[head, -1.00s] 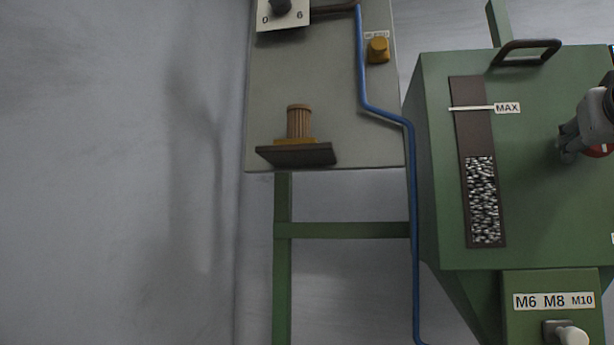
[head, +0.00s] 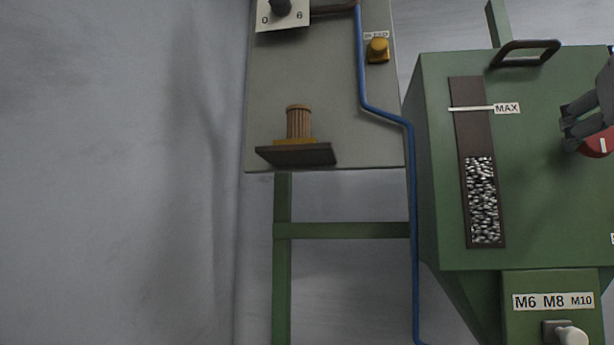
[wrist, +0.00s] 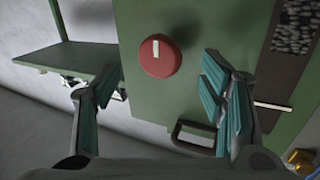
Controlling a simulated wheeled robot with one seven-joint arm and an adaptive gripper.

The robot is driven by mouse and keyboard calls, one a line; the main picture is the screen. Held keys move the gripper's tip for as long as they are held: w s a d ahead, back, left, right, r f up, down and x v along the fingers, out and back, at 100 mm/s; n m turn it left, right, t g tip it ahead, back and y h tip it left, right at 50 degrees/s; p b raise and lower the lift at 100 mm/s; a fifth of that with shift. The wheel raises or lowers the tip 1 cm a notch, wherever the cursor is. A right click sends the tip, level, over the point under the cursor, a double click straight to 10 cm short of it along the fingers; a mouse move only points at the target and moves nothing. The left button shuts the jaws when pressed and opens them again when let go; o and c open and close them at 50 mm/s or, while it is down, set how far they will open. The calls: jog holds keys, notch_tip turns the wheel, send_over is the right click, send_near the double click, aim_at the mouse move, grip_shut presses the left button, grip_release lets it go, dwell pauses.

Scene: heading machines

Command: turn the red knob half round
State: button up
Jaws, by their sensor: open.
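The red knob (head: 597,144) is on the front of the green machine at the right edge of the head view, partly hidden by my gripper. A white mark on it stands upright there. In the wrist view the whole red knob (wrist: 160,56) shows, with its white mark near the upper part. My gripper (head: 568,120) is in front of the machine, at the knob's upper left in the head view. In the wrist view its fingers (wrist: 158,88) are spread wide and empty, with the knob ahead between them and apart from both.
A dark handle (head: 526,52) sticks out from the machine's top, also in the wrist view (wrist: 195,138). A level window (head: 481,200) is left of the knob. A green shelf (wrist: 65,58) is at the wrist view's left. A blue pipe (head: 413,200) runs beside the machine.

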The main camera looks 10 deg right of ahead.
jog(key=shift+v, duration=2.25)
jog(key=shift+f, duration=0.1)
jog(key=w+a+f+n+g+y, duration=0.2)
jog(key=w+a+f+y, duration=0.15)
jog(key=f, duration=0.85)
jog(key=w+a+f+n+g+y, duration=0.2)
jog(key=a+f+y, duration=0.2)
jog(key=f, duration=0.7)
jog(key=s+a+f+n+g+y, duration=0.2)
jog(key=s+a+f+g, duration=0.3)
jog(key=f, duration=0.6)
jog(key=s+a+f+n+g+y, duration=0.25)
jog(key=s+a+f, duration=0.45)
jog(key=f, duration=0.5)
notch_tip(320, 180, up, 18)
jog(key=d+t+p, duration=0.1)
jog(key=t+p, duration=0.1)
jog(key=p, duration=1.3)
jog(key=shift+s+f+p, duration=0.15)
jog(key=shift+s+p, duration=0.2)
jog(key=shift+s, duration=0.05)
jog(key=shift+o, duration=0.2)
jog(key=shift+d, duration=0.1)
